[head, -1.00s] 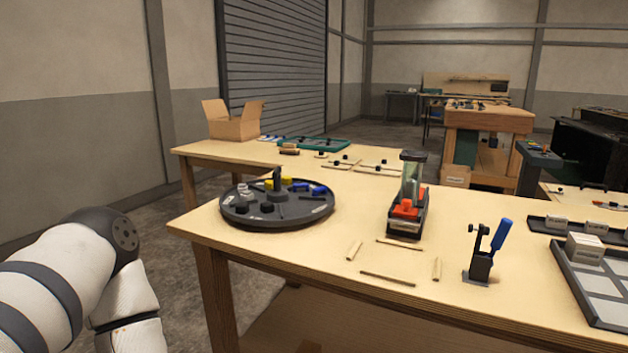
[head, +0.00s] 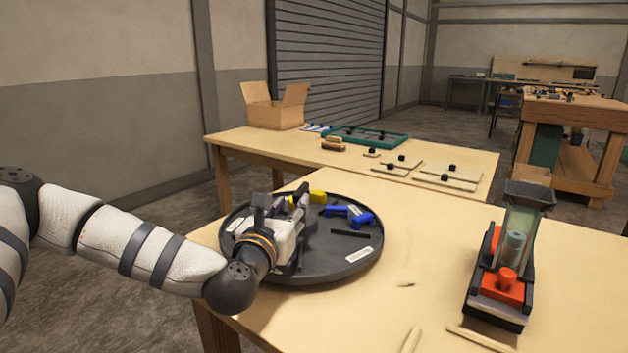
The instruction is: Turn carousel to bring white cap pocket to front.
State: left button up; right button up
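The round dark carousel (head: 345,262) lies on the near table, with pale labels on its rim. Blue parts (head: 361,220) sit in its right side and a yellow part (head: 318,197) at the back. My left gripper (head: 283,203) is over the carousel's left and middle part, its white body low across the tray. Its fingers are around or beside the central post; I cannot tell which, nor how far apart they are. The gripper hides the left pockets, and I see no white caps. My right gripper is out of view.
A clear-tube fixture with red parts (head: 507,285) stands on the table to the right. Thin wooden strips (head: 411,340) lie near the front. A back table holds an open cardboard box (head: 275,108) and a green tray (head: 365,137). Tabletop between carousel and fixture is mostly clear.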

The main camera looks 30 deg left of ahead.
aim_at(306, 187)
pick_arm(q)
jog(key=x, duration=1)
jog(key=shift+w+b, duration=0.3)
jog(key=shift+b, duration=0.1)
grip_shut()
